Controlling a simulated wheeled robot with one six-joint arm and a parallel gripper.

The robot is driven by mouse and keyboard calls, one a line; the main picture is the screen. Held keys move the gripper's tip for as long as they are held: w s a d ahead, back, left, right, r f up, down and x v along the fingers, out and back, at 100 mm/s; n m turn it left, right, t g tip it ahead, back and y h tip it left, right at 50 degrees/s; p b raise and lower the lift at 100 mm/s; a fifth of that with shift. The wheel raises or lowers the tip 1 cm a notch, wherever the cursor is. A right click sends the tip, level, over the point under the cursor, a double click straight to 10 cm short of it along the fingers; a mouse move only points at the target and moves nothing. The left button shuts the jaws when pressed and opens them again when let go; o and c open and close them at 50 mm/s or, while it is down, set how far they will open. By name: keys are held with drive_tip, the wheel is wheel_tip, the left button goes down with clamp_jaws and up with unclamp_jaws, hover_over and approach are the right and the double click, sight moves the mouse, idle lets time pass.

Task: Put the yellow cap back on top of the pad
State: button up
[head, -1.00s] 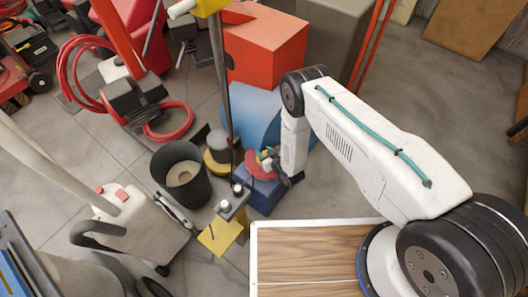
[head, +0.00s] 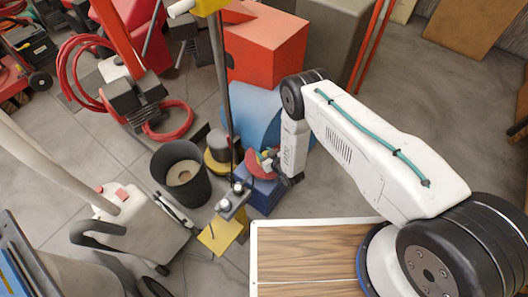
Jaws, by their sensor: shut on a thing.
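My gripper (head: 269,160) is at the end of the white arm, low over a blue box-like block (head: 264,194) in the middle of the picture. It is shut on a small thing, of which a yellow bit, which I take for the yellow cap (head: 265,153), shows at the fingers. A round red pad (head: 254,166) lies on top of the blue block, right beside and under the fingers. The fingers and wrist hide part of the cap and pad. I cannot tell whether the cap touches the pad.
A grey round unit with a yellow rim (head: 217,162) and a dark bucket (head: 181,177) stand left of the block. A grey block with white-topped knobs (head: 233,203) and a yellow plate (head: 219,234) are in front. A wood-topped surface (head: 305,250) is nearest. Open floor lies right.

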drive_tip(key=o, duration=0.7)
drive_tip(key=shift+v, duration=5.45)
